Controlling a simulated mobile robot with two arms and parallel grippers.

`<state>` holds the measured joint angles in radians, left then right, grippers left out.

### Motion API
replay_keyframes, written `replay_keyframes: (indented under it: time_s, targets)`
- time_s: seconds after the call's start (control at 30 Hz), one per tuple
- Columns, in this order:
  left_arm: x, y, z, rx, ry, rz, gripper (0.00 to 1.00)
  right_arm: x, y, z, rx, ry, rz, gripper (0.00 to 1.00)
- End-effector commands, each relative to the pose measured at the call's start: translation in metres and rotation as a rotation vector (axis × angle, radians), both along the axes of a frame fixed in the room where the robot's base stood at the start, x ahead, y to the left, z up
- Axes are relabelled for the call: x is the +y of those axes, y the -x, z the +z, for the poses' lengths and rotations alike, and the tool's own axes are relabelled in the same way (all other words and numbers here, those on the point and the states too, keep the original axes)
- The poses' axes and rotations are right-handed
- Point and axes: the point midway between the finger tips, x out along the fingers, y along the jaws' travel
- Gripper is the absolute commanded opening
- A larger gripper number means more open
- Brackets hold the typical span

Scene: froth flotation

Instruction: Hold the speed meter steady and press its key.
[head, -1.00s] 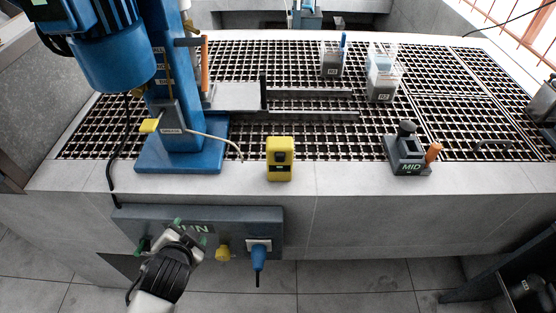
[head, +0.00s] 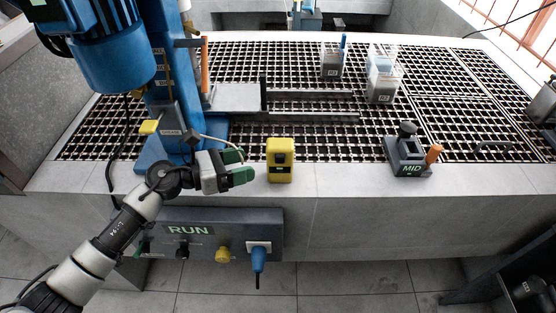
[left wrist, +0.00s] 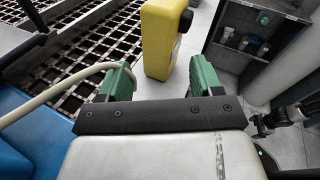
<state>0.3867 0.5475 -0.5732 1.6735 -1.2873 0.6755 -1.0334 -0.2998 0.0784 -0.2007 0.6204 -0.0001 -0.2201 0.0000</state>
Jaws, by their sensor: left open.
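The speed meter, which I take to be the yellow handheld unit (head: 280,160) with a dark front, stands upright on the pale ledge in the head view. My left gripper (head: 239,166) is open with green fingertips, just left of the meter and apart from it. In the left wrist view the yellow unit (left wrist: 160,38) shows ahead, between the lines of the two green fingers (left wrist: 162,78), with nothing between the pads. Its key cannot be made out. A small arm end with green parts at the right of the wrist view looks like my right gripper (left wrist: 260,124); its jaws are unclear.
A pale cable (head: 215,138) runs from the blue stand (head: 165,150) close by my left fingers. A RUN panel (head: 210,235) is on the front wall below. A MID unit (head: 408,160) sits to the right.

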Motion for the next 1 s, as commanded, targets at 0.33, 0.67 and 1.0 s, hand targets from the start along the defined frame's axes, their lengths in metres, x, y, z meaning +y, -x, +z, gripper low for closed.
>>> replay_keyframes:
  time_s: [0.33,0.67,1.0]
  targets:
    - [0.008,-0.003,-0.021,-0.083,-0.222,-0.135,0.65,-0.003,0.0,0.0,0.0,0.004,0.0,0.91]
    - [-0.032,-0.015,-0.033,-0.081,-0.216,-0.133,0.65,-0.003,0.0,0.0,0.001,0.004,0.0,0.91]
    - [-0.07,-0.027,-0.047,-0.082,-0.218,-0.133,0.65,-0.003,0.001,-0.015,0.001,0.003,0.0,0.91]
